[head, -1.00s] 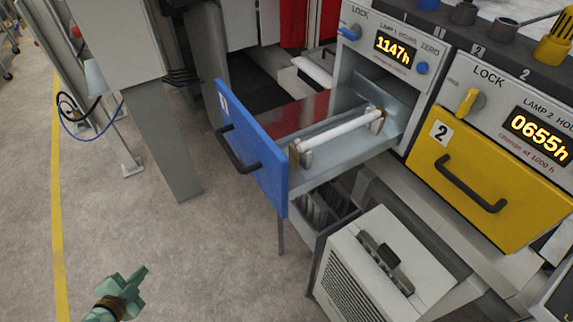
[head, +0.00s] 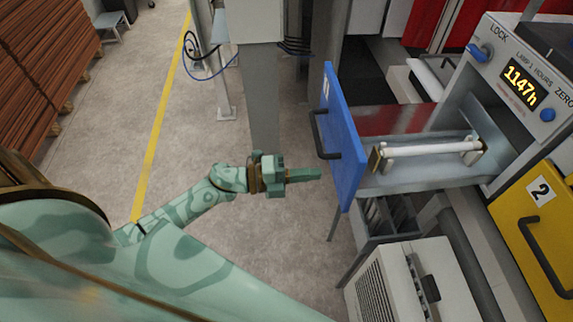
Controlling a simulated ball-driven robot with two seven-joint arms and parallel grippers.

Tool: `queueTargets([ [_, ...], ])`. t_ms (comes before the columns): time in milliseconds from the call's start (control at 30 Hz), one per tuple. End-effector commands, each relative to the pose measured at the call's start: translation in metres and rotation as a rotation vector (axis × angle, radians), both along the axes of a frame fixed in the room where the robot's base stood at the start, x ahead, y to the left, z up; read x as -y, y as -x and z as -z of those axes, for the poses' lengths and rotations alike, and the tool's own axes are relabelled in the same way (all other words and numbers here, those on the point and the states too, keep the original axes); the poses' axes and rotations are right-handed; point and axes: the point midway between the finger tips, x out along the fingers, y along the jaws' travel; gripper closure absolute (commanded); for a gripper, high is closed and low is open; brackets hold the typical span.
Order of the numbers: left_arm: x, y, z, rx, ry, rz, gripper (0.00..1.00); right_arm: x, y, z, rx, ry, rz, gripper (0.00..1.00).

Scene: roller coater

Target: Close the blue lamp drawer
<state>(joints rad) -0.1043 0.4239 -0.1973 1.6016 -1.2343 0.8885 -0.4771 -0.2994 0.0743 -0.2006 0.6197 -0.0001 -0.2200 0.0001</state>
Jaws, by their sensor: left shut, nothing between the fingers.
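The blue lamp drawer (head: 344,139) is pulled well out of its housing in the head view, its blue front facing left with a black handle (head: 321,136). A white tube lamp (head: 430,148) lies in the open drawer between end holders. My left gripper (head: 318,174) is shut and empty, pointing right. Its tip is just left of the lower part of the blue front, below the handle; I cannot tell whether it touches. My right gripper is not in view.
The lamp 1 panel (head: 515,75) reads 1147h above the drawer's slot. A yellow drawer (head: 541,232) marked 2 is at the right. A grey vented unit (head: 402,285) stands below the blue drawer. Open floor (head: 150,150) lies to the left.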

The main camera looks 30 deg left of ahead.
Motion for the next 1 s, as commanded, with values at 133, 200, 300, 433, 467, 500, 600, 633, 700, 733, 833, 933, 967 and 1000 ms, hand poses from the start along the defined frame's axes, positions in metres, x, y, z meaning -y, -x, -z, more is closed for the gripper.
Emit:
queueTargets([
  [133, 0.021, -0.016, -0.002, 0.0, 0.002, -0.001, 1.0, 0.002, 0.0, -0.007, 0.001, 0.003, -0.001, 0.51],
  [200, 0.028, -0.02, -0.001, -0.001, 0.002, -0.001, 1.0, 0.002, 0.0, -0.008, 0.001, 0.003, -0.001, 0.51],
  [300, 0.034, -0.025, 0.0, -0.002, 0.001, -0.001, 1.0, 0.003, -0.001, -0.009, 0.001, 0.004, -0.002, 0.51],
  [433, 0.038, -0.027, 0.0, -0.001, 0.0, 0.0, 1.0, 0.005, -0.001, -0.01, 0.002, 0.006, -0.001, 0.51],
  [467, 0.038, -0.027, 0.0, -0.001, 0.0, 0.0, 1.0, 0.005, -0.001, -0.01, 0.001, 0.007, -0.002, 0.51],
  [500, 0.038, -0.027, 0.001, -0.002, 0.0, 0.0, 1.0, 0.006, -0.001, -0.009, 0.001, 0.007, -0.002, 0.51],
  [600, 0.038, -0.027, 0.001, -0.002, 0.0, 0.0, 1.0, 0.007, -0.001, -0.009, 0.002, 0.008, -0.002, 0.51],
  [633, 0.038, -0.027, 0.001, -0.002, 0.0, 0.0, 1.0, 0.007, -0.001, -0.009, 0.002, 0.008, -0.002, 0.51],
  [700, 0.038, -0.027, 0.001, -0.002, 0.0, 0.0, 1.0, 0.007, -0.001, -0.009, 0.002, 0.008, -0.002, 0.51],
  [733, 0.038, -0.027, 0.001, -0.002, 0.0, 0.0, 1.0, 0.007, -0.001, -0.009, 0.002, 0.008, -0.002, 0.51],
  [833, 0.039, -0.028, 0.001, -0.002, 0.0, 0.0, 1.0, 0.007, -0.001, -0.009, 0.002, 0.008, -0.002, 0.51],
  [933, 0.043, -0.031, 0.0, -0.001, 0.001, 0.0, 1.0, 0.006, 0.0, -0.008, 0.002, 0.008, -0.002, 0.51],
  [967, 0.045, -0.033, 0.0, 0.0, 0.001, 0.0, 1.0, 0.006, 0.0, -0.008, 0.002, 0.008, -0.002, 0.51],
  [1000, 0.048, -0.035, 0.001, 0.0, 0.0, 0.0, 1.0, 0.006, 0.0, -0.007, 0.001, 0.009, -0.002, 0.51],
])
